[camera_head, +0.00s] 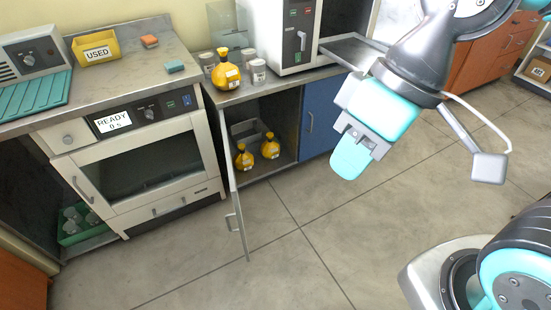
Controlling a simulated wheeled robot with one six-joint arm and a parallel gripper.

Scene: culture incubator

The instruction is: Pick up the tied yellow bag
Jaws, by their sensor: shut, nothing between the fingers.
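A tied yellow bag (227,71) stands upright on the grey counter, left of the white upright machine. Two more tied yellow bags, one at the left (244,157) and one at the right (270,146), stand inside the open lower cabinet. All have a narrow tied neck and a pale label. My gripper (350,160) hangs at the right over the floor, pointing down, well apart from every bag. Its teal fingers are closed together and hold nothing.
The cabinet's door (238,205) stands open toward the room, edge-on. Several lidded jars (258,73) crowd the counter bag. A blue door (319,114) is shut beside the opening. An incubator (140,160) reading READY is at left. The middle floor is clear.

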